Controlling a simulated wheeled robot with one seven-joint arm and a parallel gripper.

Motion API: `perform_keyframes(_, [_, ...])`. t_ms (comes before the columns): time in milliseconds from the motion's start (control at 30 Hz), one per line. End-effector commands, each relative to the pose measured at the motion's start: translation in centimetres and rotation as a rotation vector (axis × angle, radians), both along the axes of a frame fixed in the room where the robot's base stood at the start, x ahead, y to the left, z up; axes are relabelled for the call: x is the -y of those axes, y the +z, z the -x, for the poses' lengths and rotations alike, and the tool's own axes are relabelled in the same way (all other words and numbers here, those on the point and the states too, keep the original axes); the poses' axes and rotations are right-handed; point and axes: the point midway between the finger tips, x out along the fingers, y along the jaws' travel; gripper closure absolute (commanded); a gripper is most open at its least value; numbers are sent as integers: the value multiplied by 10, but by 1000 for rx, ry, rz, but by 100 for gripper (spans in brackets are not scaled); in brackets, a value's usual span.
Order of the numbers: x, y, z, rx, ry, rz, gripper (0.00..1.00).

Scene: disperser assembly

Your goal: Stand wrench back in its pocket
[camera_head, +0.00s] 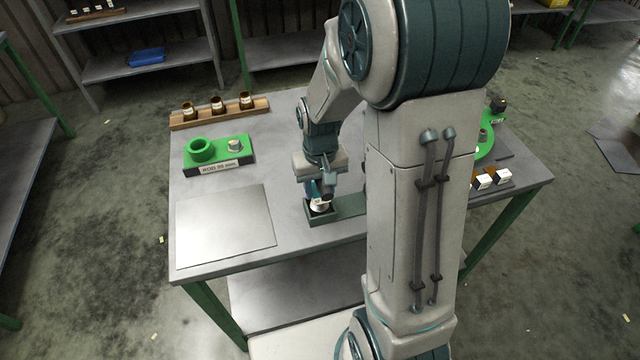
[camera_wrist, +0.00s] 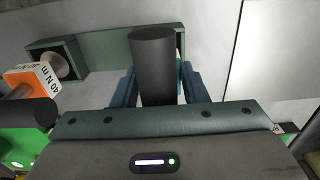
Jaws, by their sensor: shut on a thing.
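My gripper (camera_wrist: 152,90) is shut on a wrench, whose dark cylindrical handle (camera_wrist: 153,60) points toward the wrist camera between the blue fingers. The wrench's lower part is hidden by its handle and the fingers. Behind it is a green holder (camera_wrist: 105,48), with the wrench over its right end in the wrist view. In the head view, my gripper (camera_head: 320,188) is low over the left end of the holder (camera_head: 348,207), and a white part (camera_head: 320,205) shows at the pocket there. I cannot tell how deep the wrench sits.
A second wrench with an orange block (camera_wrist: 32,80) marked 40 N m stands in the holder's other pocket. A green fixture (camera_head: 218,153), a wooden rack (camera_head: 218,113) of brown jars and a bare plate (camera_head: 225,226) lie left. White blocks (camera_head: 492,180) are right. My arm hides the middle.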

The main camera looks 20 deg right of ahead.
Motion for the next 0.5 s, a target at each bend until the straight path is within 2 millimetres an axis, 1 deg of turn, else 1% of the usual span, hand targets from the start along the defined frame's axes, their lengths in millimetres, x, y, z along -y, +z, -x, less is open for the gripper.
perform_keyframes(167, [0, 1, -1, 2, 0, 0, 97])
perform_keyframes(300, [0, -3, -1, 2, 0, 0, 97])
perform_keyframes(333, [0, -4, 0, 0, 0, 0, 57])
perform_keyframes(367, [0, -3, 0, 0, 0, 0, 49])
perform_keyframes(400, [0, -3, 0, 0, 0, 0, 38])
perform_keyframes(500, [0, -3, 0, 0, 0, 0, 38])
